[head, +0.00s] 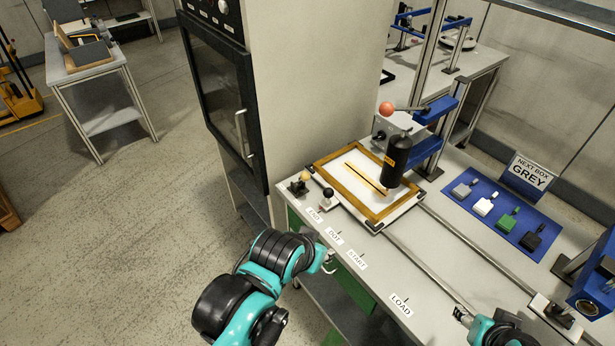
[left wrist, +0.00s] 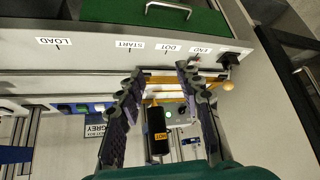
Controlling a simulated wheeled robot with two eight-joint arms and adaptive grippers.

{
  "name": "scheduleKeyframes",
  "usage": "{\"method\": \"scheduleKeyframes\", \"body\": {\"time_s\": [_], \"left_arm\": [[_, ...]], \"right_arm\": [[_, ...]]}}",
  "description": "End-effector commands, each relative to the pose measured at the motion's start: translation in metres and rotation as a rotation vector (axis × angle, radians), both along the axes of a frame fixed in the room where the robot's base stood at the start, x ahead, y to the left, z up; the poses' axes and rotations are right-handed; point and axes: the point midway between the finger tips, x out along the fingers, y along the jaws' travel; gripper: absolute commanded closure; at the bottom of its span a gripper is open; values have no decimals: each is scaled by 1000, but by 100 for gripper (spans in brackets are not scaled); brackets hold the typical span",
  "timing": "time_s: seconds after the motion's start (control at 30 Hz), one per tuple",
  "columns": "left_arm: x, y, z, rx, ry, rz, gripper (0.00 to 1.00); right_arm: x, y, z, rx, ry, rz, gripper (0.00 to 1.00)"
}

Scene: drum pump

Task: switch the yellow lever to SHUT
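The yellow lever is a small ball-tipped lever (head: 304,177) on a dark base at the near left corner of the bench, by the END label. In the left wrist view its yellow ball (left wrist: 228,86) shows right of my fingers. No SHUT mark is readable. My left gripper (head: 327,262) is at the bench's front edge, nearer than the lever and apart from it. In the left wrist view its two fingers (left wrist: 160,70) are spread with nothing held. My right gripper (head: 480,325) is low at the right, apart from the lever; its fingers are unclear.
A black-knobbed lever (head: 327,197) stands beside the yellow one. A tall cabinet (head: 290,90) rises left of the bench. Rails run right; a blue mat (head: 520,208) holds colour samples.

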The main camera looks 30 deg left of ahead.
Motion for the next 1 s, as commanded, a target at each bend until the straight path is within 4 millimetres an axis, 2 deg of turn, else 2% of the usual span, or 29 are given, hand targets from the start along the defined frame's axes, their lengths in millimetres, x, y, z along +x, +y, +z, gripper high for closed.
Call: {"method": "scheduleKeyframes", "body": {"time_s": [0.03, 0.1, 0.27, 0.6, 0.8, 1.0], "left_arm": [[1, 0, -1, 14, 4, -13, 84], [5, 2, -3, 62, 15, -53, 100], [22, 12, -14, 296, 78, -249, 100], [84, 37, -41, 995, 342, -823, 100], [120, 39, -52, 1374, 565, -1116, 100], [146, 30, -60, 1678, 823, -1330, 100]], "right_arm": [[0, 0, 0, 0, 0, 0, 50], [0, 0, -2, 0, 0, 0, 50], [0, 0, -7, 0, 0, 0, 50], [0, 0, -19, 0, 0, 0, 50], [0, 0, -26, 0, 0, 0, 50], [0, 0, -33, 0, 0, 0, 50]]}}
